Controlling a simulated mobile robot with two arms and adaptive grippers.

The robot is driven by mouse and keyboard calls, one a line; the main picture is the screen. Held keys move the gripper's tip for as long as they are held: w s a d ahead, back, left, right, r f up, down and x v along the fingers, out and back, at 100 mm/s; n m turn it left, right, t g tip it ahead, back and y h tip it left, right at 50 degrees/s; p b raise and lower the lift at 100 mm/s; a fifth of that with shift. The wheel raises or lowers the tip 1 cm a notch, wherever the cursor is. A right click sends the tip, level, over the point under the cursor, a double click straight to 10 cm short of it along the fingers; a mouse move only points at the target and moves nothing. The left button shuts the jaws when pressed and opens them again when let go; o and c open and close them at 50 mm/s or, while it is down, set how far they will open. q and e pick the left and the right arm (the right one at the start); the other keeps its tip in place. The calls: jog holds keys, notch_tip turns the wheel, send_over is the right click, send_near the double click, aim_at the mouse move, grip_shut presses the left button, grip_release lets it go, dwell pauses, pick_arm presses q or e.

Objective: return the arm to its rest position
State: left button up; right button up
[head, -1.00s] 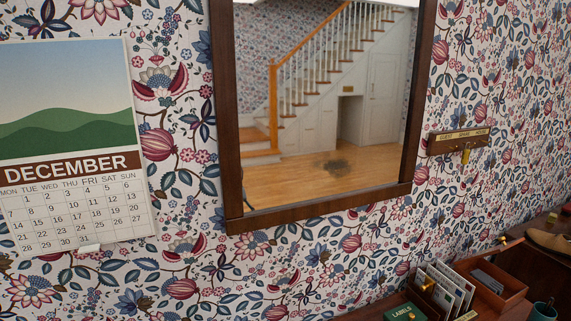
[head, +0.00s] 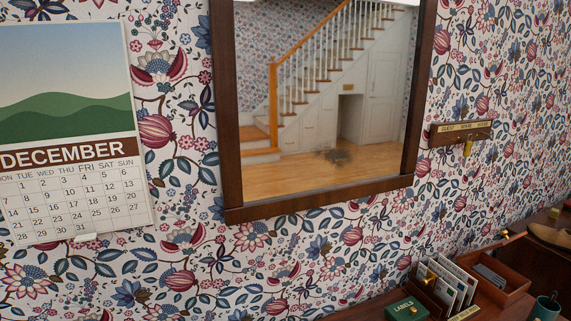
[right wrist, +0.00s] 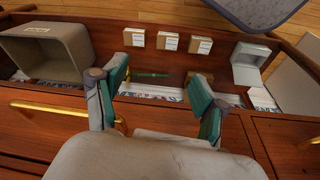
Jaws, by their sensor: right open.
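My right gripper (right wrist: 160,84) shows in the right wrist view. Its two green-padded fingers stand well apart, with nothing held between them. It is over a dark wooden furniture top with a brass bar handle (right wrist: 48,108) on its front. A thin green item (right wrist: 152,75) lies beyond, between the fingertips in the picture; I cannot tell the distance. Neither arm shows in the head view, and my left gripper is in no view.
In the right wrist view, a grey bin (right wrist: 45,50), several small labelled boxes (right wrist: 167,41) and a pale open box (right wrist: 250,65) stand around. The head view shows a calendar (head: 68,150), a mirror (head: 320,110), a key rack (head: 461,132), a green box (head: 407,309) and a letter holder (head: 432,291).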

pick_arm(q)
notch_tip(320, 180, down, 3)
jog(key=b, duration=0.3)
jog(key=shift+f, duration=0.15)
pick_arm(e)
jog(key=s+d+f, duration=0.1)
jog(key=s+f, duration=0.8)
jog(key=f, duration=0.2)
jog(key=s+d+f+g, duration=0.1)
jog(key=s+d+f, duration=0.1)
jog(key=s+f, duration=0.6)
notch_tip(320, 180, down, 3)
jog(key=shift+s+f, duration=0.1)
jog(key=shift+s, duration=0.3)
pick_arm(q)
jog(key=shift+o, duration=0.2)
